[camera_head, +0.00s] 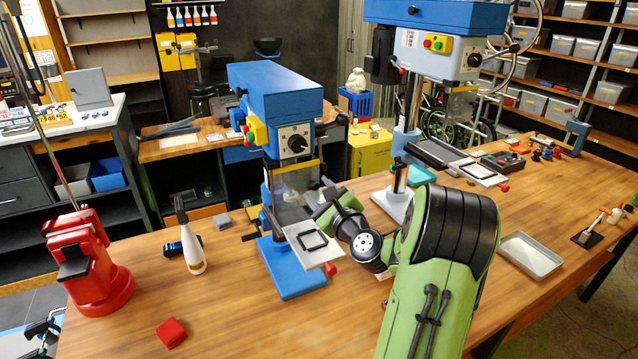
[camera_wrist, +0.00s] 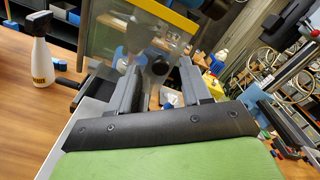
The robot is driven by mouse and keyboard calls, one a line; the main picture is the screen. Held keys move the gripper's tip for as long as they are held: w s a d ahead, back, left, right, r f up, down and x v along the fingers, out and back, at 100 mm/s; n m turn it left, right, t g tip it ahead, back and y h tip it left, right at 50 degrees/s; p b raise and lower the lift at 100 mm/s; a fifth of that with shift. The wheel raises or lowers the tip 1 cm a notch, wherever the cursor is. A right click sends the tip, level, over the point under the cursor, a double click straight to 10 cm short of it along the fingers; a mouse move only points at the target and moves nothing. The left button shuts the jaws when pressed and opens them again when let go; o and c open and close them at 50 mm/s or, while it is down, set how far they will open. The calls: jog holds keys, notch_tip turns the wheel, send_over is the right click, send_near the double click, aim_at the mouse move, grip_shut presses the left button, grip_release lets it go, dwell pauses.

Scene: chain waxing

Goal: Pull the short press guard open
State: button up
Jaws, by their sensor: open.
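The short press (camera_head: 278,92) is a blue bench drill press with a blue base on the wooden table. Its guard (camera_head: 290,182) is a clear panel with a yellow top strip, hanging below the head in front of the spindle. The guard (camera_wrist: 108,38) also shows at the upper left of the wrist view. My gripper (camera_head: 318,205) is beside the guard's lower right part, partly hidden by my wrist. In the wrist view my gripper (camera_wrist: 157,68) is open, with a dark round knob (camera_wrist: 160,65) seen between its fingers. I cannot tell whether the fingers touch it.
A taller blue and grey press (camera_head: 435,45) stands to the right. A white spray bottle (camera_head: 190,240) and a red stand (camera_head: 95,265) are on the left. A plate with a black frame (camera_head: 312,242) sits under the guard. The front table is mostly clear.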

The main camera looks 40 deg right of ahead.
jog(key=shift+w+d, duration=0.25)
jog(key=shift+w, duration=0.25)
grip_shut()
